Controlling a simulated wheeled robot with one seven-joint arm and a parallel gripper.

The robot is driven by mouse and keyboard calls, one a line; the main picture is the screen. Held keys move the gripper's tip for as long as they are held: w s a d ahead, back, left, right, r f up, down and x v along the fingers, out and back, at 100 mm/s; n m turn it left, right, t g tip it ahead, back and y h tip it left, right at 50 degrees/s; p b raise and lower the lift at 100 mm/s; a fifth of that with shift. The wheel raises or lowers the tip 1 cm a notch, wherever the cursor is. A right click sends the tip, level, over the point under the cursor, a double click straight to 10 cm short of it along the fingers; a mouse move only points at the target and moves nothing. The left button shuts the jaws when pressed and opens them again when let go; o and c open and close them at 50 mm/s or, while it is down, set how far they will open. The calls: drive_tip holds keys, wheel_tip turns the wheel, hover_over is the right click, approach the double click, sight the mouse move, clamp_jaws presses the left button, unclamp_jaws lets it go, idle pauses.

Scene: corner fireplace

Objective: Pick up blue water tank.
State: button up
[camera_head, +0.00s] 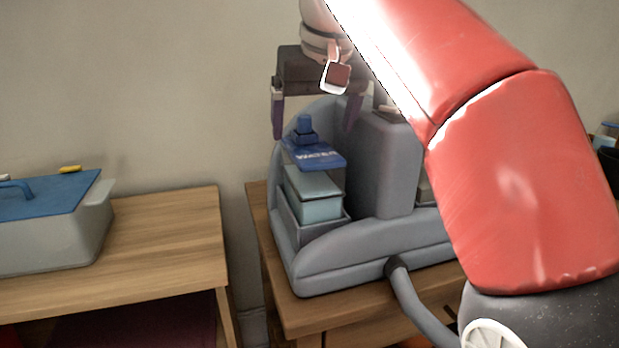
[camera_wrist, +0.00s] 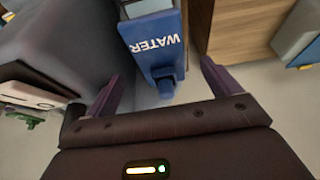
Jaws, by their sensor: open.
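The blue water tank (camera_head: 315,155) has a blue top marked WATER, a small blue cap and a paler, translucent lower body. It stands upright in the left end of a grey machine (camera_head: 382,165) on a wooden cabinet. In the wrist view the tank (camera_wrist: 154,38) is at the top centre, its cap pointing toward my gripper. My gripper (camera_head: 313,136) is open above the tank, its fingers on either side of the cap in the head view. In the wrist view my gripper (camera_wrist: 160,78) has its two fingers spread, with nothing held between them.
A grey bin with a blue lid (camera_head: 50,200) sits on a wooden table (camera_head: 170,245) at left, with a gap between table and cabinet (camera_head: 290,318). A grey hose (camera_head: 408,293) runs from the machine's front. The machine's tall grey housing rises right beside the tank.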

sight(310, 147)
drive_tip(key=shift+w+f, duration=0.25)
drive_tip(key=b+x, duration=0.2)
drive_tip(key=x, duration=0.5)
drive_tip(key=shift+f+b, duration=0.2)
drive_tip(key=shift+b, duration=0.1)
drive_tip(key=shift+s+r, duration=0.1)
drive_tip(key=c, duration=1.9)
drive_tip(key=shift+r, duration=0.15)
